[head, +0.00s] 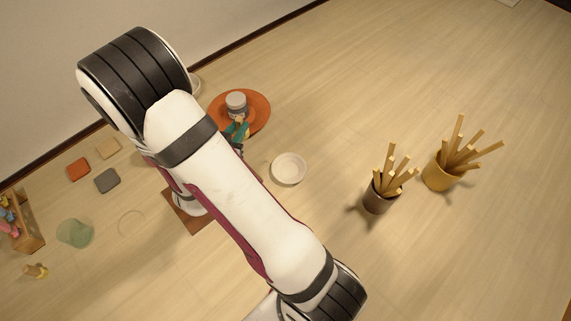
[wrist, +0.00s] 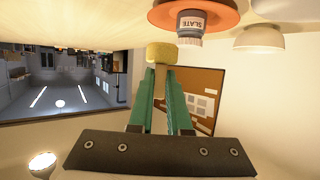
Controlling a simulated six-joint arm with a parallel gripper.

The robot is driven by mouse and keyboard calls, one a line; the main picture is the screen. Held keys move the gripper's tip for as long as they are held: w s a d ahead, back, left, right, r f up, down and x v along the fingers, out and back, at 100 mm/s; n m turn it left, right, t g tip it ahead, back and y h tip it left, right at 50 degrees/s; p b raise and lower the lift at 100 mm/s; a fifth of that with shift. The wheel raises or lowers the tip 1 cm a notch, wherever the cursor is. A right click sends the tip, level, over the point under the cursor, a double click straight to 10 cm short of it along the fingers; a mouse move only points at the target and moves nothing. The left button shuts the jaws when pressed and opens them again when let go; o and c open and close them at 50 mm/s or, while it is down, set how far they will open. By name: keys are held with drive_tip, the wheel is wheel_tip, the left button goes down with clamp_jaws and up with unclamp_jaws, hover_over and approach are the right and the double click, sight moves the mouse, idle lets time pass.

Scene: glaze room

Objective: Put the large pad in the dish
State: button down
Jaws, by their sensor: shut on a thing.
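My gripper (wrist: 160,74), with green fingers, is shut on a round, tan-yellow pad (wrist: 160,53) in the wrist view. In the head view my gripper (head: 236,131) is small and partly hidden by my arm, beside the near edge of an orange plate (head: 260,104). The pad is hard to make out there. A shallow white dish (head: 288,168) stands on the floor to the right of and below the plate, and looks empty. A white bowl-shaped thing (wrist: 258,39) shows at upper right in the wrist view; I cannot tell whether it is that dish.
A jar labelled SLATE (wrist: 191,25) stands on the orange plate (wrist: 220,15), close to the pad. Two pots of sticks, brown (head: 376,203) and yellow (head: 438,178), stand right. Left are square tiles (head: 78,169), a green glass (head: 74,233) and a wooden box (head: 30,238).

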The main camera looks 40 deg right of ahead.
sight(285, 174)
drive_tip(key=s+d+f+m+g+h, duration=0.2)
drive_tip(key=s+d+m+g, duration=0.3)
drive_tip(key=s+m+g, duration=0.4)
drive_tip(key=f, duration=0.2)
drive_tip(key=s+f+n, duration=0.1)
drive_tip(key=f, duration=0.1)
drive_tip(key=f+n+t, duration=0.1)
drive_tip(key=f, duration=0.2)
drive_tip(key=shift+s+f, duration=0.1)
drive_tip(key=shift+s, duration=0.15)
drive_tip(key=c, duration=0.9)
unclamp_jaws()
drive_tip(key=shift+f, duration=0.15)
drive_tip(key=shift+o, duration=0.2)
drive_tip(key=shift+r, duration=0.2)
drive_tip(key=v, duration=1.2)
drive_tip(key=shift+s+f, duration=0.1)
drive_tip(key=shift+f, duration=0.1)
